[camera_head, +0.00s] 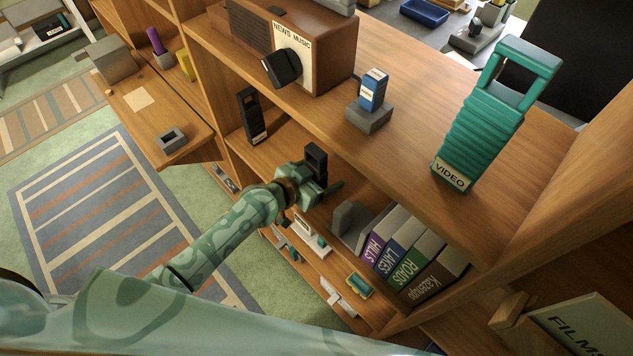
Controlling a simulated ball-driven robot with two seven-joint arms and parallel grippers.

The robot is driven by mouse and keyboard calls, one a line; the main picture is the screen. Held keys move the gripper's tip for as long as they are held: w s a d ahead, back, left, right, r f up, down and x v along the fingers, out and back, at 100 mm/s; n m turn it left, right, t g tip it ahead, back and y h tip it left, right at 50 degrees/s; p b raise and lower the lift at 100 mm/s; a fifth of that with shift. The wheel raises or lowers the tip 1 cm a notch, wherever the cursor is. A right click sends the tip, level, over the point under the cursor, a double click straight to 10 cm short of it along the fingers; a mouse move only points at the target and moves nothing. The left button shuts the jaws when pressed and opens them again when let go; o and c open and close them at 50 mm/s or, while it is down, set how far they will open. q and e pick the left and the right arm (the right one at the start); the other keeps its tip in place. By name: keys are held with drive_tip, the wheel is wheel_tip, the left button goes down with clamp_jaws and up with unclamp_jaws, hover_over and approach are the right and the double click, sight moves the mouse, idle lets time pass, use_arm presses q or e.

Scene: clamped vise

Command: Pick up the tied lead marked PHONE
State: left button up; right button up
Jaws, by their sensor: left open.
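No lead with a readable PHONE mark shows. Small bundles lie on the lower shelf levels: a white holder with a teal piece (311,238) and a yellow and teal bundle (359,286). Their marks are too small to read, so I cannot tell whether either is the PHONE lead. My left gripper (322,178) is open over the middle shelf, left of the books and above the white holder. A black upright block at its jaws may be part of the gripper; I see nothing clearly held. My arm hides part of the lower shelves. My right gripper is out of view.
The top shelf holds a NEWS MUSIC radio (335,50), a blue box (373,88) on a grey base and a teal VIDEO object (490,120). A black remote (251,115) stands left of the gripper. Several books (410,255) and a grey bookend (349,222) stand right.

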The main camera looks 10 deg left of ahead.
use_arm(q)
drive_tip(key=c, duration=1.2)
drive_tip(key=shift+r, duration=0.2)
